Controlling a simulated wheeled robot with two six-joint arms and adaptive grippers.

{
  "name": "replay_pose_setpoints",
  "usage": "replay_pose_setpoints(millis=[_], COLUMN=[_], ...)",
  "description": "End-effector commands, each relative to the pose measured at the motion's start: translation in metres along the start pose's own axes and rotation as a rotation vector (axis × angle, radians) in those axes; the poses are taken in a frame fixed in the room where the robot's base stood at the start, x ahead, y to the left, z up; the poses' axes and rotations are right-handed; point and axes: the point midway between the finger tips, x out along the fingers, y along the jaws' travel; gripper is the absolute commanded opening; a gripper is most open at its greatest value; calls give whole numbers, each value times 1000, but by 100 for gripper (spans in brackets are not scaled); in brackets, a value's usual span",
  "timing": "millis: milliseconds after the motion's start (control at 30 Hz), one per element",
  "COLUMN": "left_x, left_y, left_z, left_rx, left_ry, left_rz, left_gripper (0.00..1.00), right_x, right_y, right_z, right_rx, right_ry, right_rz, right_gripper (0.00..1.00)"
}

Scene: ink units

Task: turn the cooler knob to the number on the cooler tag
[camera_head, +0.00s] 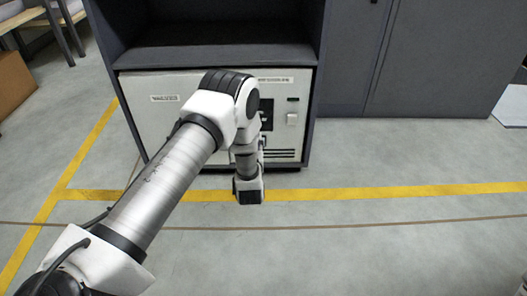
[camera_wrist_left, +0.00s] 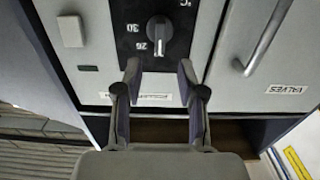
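The cooler knob (camera_wrist_left: 158,28) is a dark round dial with a raised grip on a black plate (camera_wrist_left: 178,45). The wrist view is upside down; numbers resembling 30 and 26 show beside the knob, and a light mark on it seems to lie near the 26. The black plate (camera_head: 267,116) is partly hidden by my left arm in the head view. My left gripper (camera_wrist_left: 159,72) is open and empty, its two fingers apart and in front of the panel just below the knob in the picture. I cannot tell which label is the cooler tag. My right gripper is not in view.
A white label strip (camera_wrist_left: 140,97) is too blurred to read. A white switch (camera_wrist_left: 72,30) sits beside the plate. A drawer front with a metal handle (camera_wrist_left: 268,38) carries a VALVES label (camera_wrist_left: 287,90). The dark cabinet (camera_head: 215,55) surrounds the unit; open floor (camera_head: 400,160) lies in front.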

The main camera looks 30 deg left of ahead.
Motion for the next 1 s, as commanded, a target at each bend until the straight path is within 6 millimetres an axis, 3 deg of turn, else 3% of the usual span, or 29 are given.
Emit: replay_pose_setpoints(millis=[33, 167, 533, 833, 867, 933, 967, 1000], left_x=[1, 8, 71, 78, 78, 78, 78, 78], left_y=[0, 0, 0, 1, 1, 1, 1, 1], left_z=[11, 9, 11, 6, 7, 7, 7, 7], left_rx=[-1, -3, -2, 0, 0, 0, 0, 0], left_ry=[2, 4, 3, 0, 0, -1, -1, -1], left_rz=[1, -1, 0, 2, 2, 2, 2, 2], left_gripper=[40, 40, 40, 40, 32, 8, 0, 0], right_x=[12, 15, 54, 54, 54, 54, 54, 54], right_y=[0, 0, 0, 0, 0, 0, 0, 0], right_z=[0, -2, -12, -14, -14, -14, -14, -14], right_rx=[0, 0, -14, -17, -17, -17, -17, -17], right_ry=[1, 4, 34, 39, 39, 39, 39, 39], right_rz=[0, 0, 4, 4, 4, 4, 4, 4], right_gripper=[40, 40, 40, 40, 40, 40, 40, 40])
